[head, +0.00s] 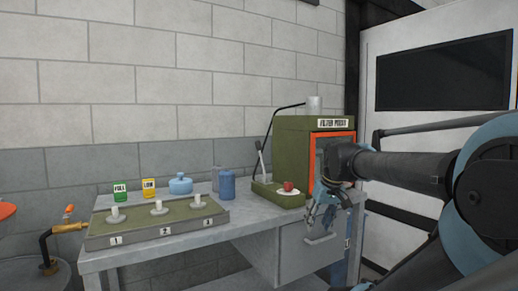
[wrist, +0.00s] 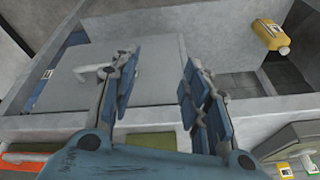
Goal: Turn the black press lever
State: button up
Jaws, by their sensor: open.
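The green filter press (head: 293,150) stands at the right end of the bench, with an orange-framed front and a "FILTER PRESS" label. A thin black lever (head: 283,112) rises from its left side and bends toward the top right. My gripper (head: 323,217) hangs in front of the press, below and to the right of the lever, apart from it. In the wrist view my gripper (wrist: 160,68) has its fingers spread with nothing between them. The lever does not show clearly in the wrist view.
A red knob on a white disc (head: 289,190) sits on the press tray. The bench drawer (head: 310,250) is below my gripper; its handle shows in the wrist view (wrist: 95,73). Blue containers (head: 227,185) and a numbered panel (head: 158,225) stand left. A yellow bottle (wrist: 271,34) lies lower.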

jog(key=w+a+r+n+t+y, duration=0.1)
jog(key=w+a+r+n+y, duration=0.35)
jog(key=w+r, duration=1.2)
jog(key=n+t, duration=0.1)
jog(key=t, duration=0.1)
send_near(258, 145)
jog(key=shift+y, duration=0.25)
jog(key=x, duration=0.7)
jog(key=w+x, duration=0.1)
jog(key=x, duration=0.2)
jog(key=shift+w+d+f, duration=0.15)
jog(key=shift+w, duration=0.15)
grip_shut()
